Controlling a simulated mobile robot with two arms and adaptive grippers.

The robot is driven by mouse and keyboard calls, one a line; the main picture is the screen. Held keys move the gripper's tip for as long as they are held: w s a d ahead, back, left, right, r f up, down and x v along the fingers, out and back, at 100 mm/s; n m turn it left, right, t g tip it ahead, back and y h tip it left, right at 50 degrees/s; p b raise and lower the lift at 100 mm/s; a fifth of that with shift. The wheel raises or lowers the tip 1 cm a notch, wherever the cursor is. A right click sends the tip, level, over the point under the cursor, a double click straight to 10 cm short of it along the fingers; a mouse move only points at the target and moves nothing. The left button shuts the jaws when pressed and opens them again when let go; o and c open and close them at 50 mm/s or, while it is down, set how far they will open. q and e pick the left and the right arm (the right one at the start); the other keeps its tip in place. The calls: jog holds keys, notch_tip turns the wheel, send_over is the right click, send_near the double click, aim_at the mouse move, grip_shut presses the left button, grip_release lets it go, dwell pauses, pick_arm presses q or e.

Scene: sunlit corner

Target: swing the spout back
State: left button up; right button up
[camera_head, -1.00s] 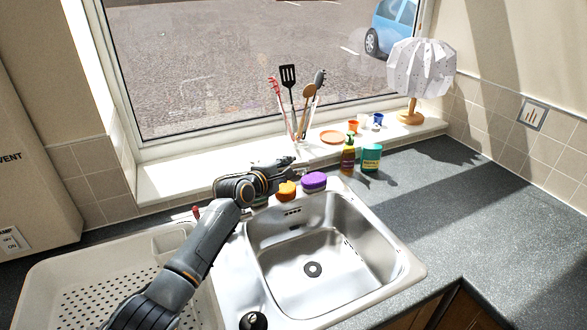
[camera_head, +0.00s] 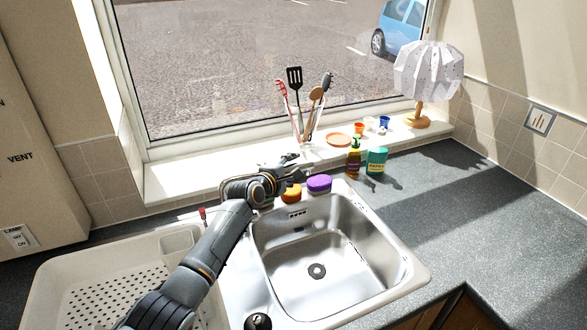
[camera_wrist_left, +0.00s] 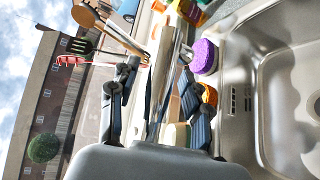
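The spout is a shiny metal bar (camera_wrist_left: 166,75) in the left wrist view. It runs lengthwise between the two fingers of my left gripper (camera_wrist_left: 157,95). The fingers stand apart on either side of it, and I cannot tell whether either one touches it. In the head view my left gripper (camera_head: 290,164) is behind the sink's back edge, near the window sill. There my arm and gripper hide most of the tap, and I cannot make out the spout clearly. My right gripper is not in view.
An orange sponge (camera_head: 291,193) and a purple sponge (camera_head: 319,183) sit on the sink's back rim, close to the gripper. A soap bottle (camera_head: 354,160) and teal tub (camera_head: 376,161) stand to the right. Utensils (camera_head: 305,105) stand on the sill. The sink basin (camera_head: 315,245) is empty.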

pick_arm(q)
jog(key=shift+s, duration=0.1)
jog(key=v, duration=1.1)
jog(key=shift+s+a+r, duration=0.15)
jog(key=shift+s, duration=0.2)
